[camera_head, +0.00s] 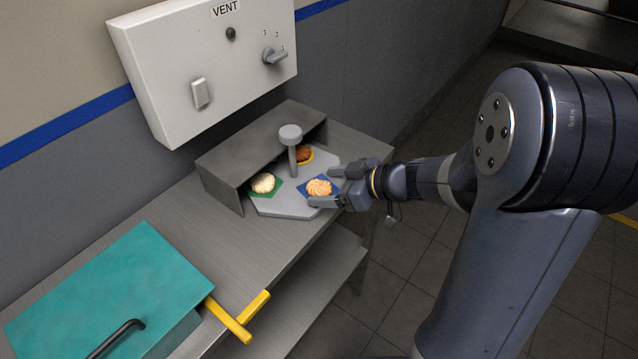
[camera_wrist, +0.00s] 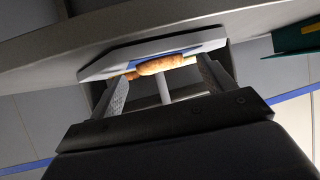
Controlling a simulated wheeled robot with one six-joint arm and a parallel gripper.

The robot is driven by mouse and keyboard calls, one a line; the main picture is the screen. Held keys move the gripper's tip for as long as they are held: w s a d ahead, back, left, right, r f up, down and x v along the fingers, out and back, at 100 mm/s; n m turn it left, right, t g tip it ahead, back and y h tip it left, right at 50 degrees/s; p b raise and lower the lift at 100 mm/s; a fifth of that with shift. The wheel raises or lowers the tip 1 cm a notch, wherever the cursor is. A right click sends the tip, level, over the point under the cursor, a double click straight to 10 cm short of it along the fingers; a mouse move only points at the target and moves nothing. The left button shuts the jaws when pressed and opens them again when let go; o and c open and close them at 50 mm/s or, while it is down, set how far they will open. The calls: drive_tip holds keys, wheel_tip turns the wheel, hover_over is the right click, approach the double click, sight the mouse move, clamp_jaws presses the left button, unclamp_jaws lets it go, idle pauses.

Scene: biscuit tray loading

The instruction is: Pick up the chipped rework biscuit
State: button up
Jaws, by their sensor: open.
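A golden swirled biscuit (camera_head: 319,187) lies on a blue pad (camera_head: 332,193) on a grey angular tray with a central post (camera_head: 291,150). A pale cream biscuit (camera_head: 263,183) lies on a green pad at the tray's left. A brown biscuit (camera_head: 303,154) on a yellow-orange pad sits at the back, partly under a grey hood. I cannot make out a chip on any of them. My gripper (camera_head: 322,187) is open, its fingers on either side of the swirled biscuit. In the wrist view the biscuit (camera_wrist: 158,65) shows between the fingertips, not clamped.
The grey hood (camera_head: 235,160) covers the back of the tray (camera_head: 283,210). A white VENT panel (camera_head: 205,65) with a knob and switch hangs above. A teal box (camera_head: 110,285) with a black handle and a yellow bar (camera_head: 232,322) stand at the left. Bare counter lies between.

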drive_tip(key=shift+a+f, duration=0.1)
drive_tip(key=shift+c, duration=0.6)
drive_tip(key=c, duration=0.7)
drive_tip(key=shift+o, duration=0.2)
